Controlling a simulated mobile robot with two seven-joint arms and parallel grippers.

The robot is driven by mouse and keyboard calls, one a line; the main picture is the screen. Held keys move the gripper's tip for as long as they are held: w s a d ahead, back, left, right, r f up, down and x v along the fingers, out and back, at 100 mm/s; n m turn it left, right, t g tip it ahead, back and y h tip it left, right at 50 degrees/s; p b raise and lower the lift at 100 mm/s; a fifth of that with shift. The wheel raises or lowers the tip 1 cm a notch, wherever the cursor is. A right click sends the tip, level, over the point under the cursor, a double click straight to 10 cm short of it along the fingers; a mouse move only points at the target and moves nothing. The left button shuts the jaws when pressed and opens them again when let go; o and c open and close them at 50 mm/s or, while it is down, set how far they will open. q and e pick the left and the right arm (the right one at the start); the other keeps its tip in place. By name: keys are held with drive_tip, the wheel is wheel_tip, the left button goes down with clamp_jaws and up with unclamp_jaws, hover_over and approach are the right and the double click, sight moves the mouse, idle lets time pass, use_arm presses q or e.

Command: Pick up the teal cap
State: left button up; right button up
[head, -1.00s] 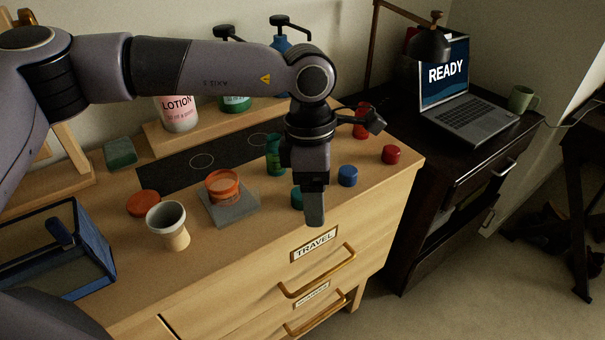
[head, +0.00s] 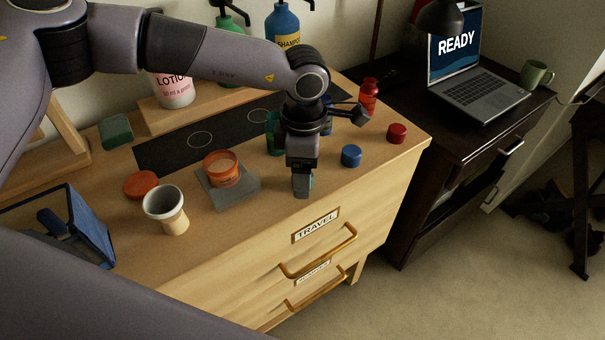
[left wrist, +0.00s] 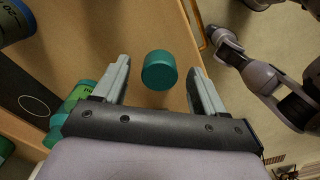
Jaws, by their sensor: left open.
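The teal cap (left wrist: 159,70) is a short, round teal cylinder standing on the wooden dresser top in the left wrist view. It sits between the two spread fingers of my left gripper (left wrist: 160,80), with a gap on both sides. In the head view my left gripper (head: 302,188) points down over the front part of the dresser, near the TRAVEL drawer. There the gripper hides most of the cap, and only a sliver of teal shows beside the finger. My left gripper is open and empty. My right gripper cannot be made out in either view.
A blue cap (head: 351,156) and a red cap (head: 397,133) stand to the right. A teal bottle (head: 275,135) is close behind the gripper. An orange jar (head: 221,168) on a grey slab, a cup (head: 165,206) and an orange lid (head: 141,185) stand left. The dresser's front edge is close.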

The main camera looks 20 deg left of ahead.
use_arm(q)
drive_tip(key=shift+c, duration=0.3)
drive_tip(key=c, duration=1)
drive_tip(key=shift+c, duration=0.2)
